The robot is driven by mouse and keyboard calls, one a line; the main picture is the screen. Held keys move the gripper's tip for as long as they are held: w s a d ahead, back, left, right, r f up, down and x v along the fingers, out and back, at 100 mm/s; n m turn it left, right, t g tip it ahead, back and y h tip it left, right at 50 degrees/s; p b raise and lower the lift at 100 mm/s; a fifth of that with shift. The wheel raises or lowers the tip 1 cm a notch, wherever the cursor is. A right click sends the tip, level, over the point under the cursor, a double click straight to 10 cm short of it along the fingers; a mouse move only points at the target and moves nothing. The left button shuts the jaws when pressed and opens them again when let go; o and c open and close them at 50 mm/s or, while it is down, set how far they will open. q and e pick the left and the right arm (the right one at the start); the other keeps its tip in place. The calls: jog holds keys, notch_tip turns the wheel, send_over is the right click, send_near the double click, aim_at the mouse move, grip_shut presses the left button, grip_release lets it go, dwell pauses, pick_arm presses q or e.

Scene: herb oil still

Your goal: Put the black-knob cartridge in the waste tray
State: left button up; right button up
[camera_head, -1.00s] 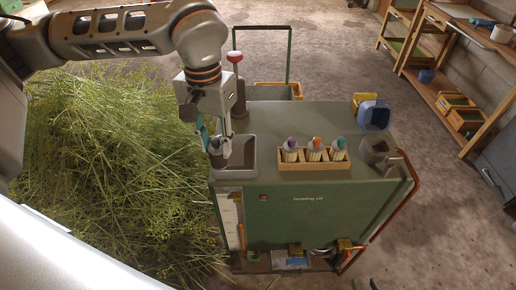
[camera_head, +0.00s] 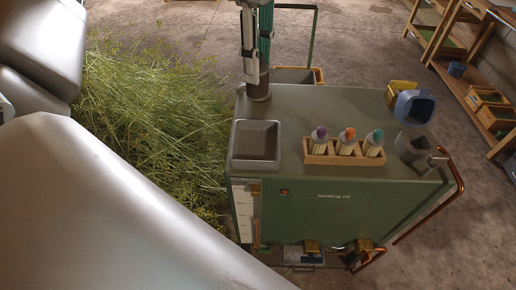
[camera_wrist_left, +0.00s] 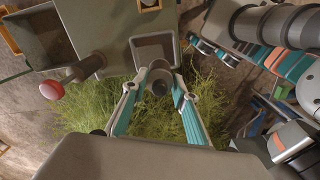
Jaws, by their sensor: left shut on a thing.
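My left gripper (camera_head: 257,82) is high at the back left of the green cabinet, fingers down. In the left wrist view its fingers (camera_wrist_left: 160,92) are shut on a dark grey round piece (camera_wrist_left: 159,80), seen end-on, which I take to be the black-knob cartridge. A dark cylinder shows at the fingertips in the head view; I cannot tell it from the post behind. The grey square tray (camera_head: 256,143), which I take to be the waste tray, looks empty. It also shows in the left wrist view (camera_wrist_left: 137,52), just beyond the held piece. My right gripper is not in view.
A wooden rack (camera_head: 318,157) holds purple-, orange- and teal-knob cartridges on the green cabinet (camera_head: 340,225). A blue bin (camera_head: 414,107) and a grey cup (camera_head: 410,147) are at the right. A red knob (camera_wrist_left: 51,90) stands near the gripper. Cut herbs (camera_head: 150,120) lie left.

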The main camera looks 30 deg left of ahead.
pick_arm(q)
jog(key=r+n, duration=0.1)
jog(key=s+n, duration=0.1)
jog(key=n, duration=0.1)
jog(key=shift+r+n+b, duration=0.3)
jog(key=shift+r, duration=0.1)
jog(key=shift+f, duration=0.15)
jog(key=shift+n, duration=0.3)
notch_tip(320, 180, down, 20)
jog(key=b, duration=0.4)
jog(key=shift+r, duration=0.25)
